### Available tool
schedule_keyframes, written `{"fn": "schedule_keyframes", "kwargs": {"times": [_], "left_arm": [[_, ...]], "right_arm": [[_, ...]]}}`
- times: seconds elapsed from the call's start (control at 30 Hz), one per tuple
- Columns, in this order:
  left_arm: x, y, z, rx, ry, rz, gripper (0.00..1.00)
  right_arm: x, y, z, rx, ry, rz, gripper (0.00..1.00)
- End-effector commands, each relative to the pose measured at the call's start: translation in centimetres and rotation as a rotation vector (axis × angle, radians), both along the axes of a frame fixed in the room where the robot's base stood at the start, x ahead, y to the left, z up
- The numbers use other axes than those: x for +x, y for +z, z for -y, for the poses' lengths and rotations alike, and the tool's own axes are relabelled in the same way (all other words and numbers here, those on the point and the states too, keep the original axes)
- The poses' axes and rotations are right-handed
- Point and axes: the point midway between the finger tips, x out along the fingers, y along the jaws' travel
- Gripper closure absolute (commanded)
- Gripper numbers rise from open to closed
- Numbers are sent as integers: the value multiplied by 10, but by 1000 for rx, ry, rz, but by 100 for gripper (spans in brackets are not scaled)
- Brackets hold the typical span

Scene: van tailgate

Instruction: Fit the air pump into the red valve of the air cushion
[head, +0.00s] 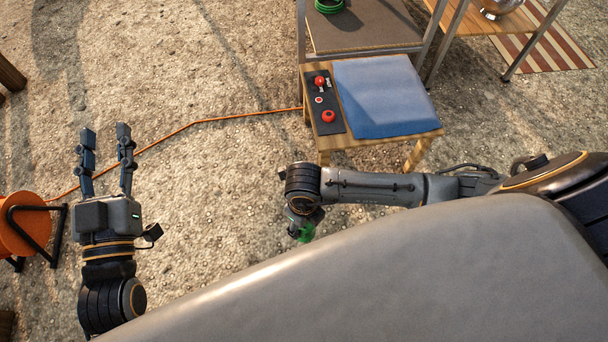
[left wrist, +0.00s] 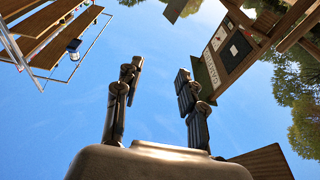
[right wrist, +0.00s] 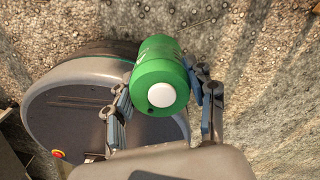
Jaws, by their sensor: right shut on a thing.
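The blue air cushion (head: 382,97) lies flat on a small wooden stool. A dark strip (head: 325,103) along its left side carries red round fittings. One is a raised red knob (head: 319,81), one a small pale-ringed disc (head: 319,99), one a red round piece (head: 328,116); I cannot tell for sure which is the valve. My right gripper (right wrist: 165,103) is shut on the green air pump (right wrist: 160,72), whose white round end faces the wrist camera. In the head view the pump (head: 306,232) hangs below the stool's front, apart from the cushion. My left gripper (head: 105,140) is open and empty, fingers upward.
An orange cable (head: 190,124) runs over the gravel from an orange reel (head: 25,225) to the stool. Behind the stool stands a metal-framed table (head: 365,28) with a green coil (head: 328,6). A wooden table (head: 480,20) bears a shiny bowl (head: 497,8).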

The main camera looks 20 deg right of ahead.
Motion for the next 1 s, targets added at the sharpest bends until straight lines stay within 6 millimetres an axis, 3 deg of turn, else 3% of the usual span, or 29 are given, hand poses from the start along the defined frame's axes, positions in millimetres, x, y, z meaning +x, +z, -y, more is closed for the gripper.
{"fn": "schedule_keyframes", "kwargs": {"times": [0.47, 1.0], "left_arm": [[0, -56, -8, 82, 19, -313, 60], [-24, -116, -23, 163, 40, -650, 60]], "right_arm": [[0, 17, 0, 0, 0, 1, 89], [0, 32, 0, 0, 0, 1, 89]]}}
